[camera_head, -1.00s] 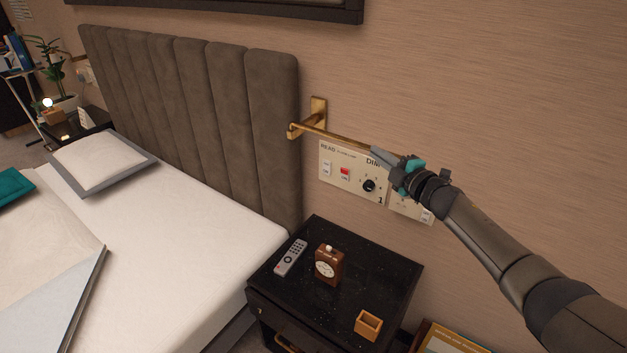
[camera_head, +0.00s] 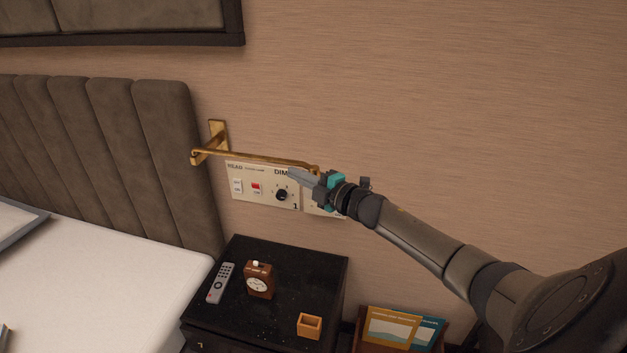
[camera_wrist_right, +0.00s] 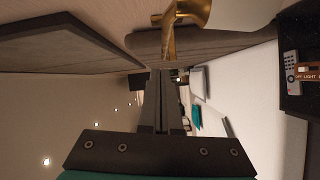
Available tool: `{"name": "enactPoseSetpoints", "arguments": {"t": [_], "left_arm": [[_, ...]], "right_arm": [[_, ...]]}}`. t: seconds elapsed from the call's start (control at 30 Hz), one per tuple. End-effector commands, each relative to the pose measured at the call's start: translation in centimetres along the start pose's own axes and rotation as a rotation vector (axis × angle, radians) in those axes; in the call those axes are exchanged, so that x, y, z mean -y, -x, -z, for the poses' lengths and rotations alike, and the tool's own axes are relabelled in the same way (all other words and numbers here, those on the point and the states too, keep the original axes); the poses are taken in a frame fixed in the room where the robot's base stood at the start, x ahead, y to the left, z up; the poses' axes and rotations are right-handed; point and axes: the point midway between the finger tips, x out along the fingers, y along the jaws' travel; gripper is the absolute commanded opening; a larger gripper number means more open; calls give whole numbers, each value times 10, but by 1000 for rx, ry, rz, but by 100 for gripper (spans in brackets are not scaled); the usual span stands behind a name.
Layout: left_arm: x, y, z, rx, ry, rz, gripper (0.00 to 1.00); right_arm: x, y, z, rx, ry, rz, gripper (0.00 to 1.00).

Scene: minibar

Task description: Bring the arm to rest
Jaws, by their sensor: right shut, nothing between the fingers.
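My right gripper (camera_head: 296,174) is shut and empty. In the head view it is in front of the wall panel (camera_head: 265,191), over its right part, close to the brass rail; I cannot tell if it touches either. In the right wrist view the closed fingers (camera_wrist_right: 161,75) point toward the headboard and bed, with brass just beyond their tips. My right arm (camera_head: 420,243) reaches in from the lower right, stretched out over the nightstand side. My left gripper is not in view.
The brass rail (camera_head: 240,155) sticks out from the wall above the panel. The bed (camera_head: 110,290) is at left. The wall at upper right is clear.

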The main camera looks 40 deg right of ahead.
Motion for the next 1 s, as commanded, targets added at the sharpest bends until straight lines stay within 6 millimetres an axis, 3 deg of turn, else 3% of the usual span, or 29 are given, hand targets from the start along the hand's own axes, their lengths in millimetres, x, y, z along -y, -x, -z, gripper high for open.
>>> {"name": "enactPoseSetpoints", "arguments": {"t": [0.1,0.3,0.73,0.87,0.97,1.0], "left_arm": [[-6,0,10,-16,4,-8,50],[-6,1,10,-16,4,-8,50],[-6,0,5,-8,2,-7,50],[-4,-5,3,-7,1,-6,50],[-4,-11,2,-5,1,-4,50],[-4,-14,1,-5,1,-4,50]], "right_arm": [[1,16,-3,-1,0,3,0],[0,35,-7,-2,-1,2,0],[2,44,-10,3,-8,4,0],[41,50,-20,58,-83,43,0],[101,63,-33,146,-196,104,0],[130,72,-37,190,-251,134,0]]}}
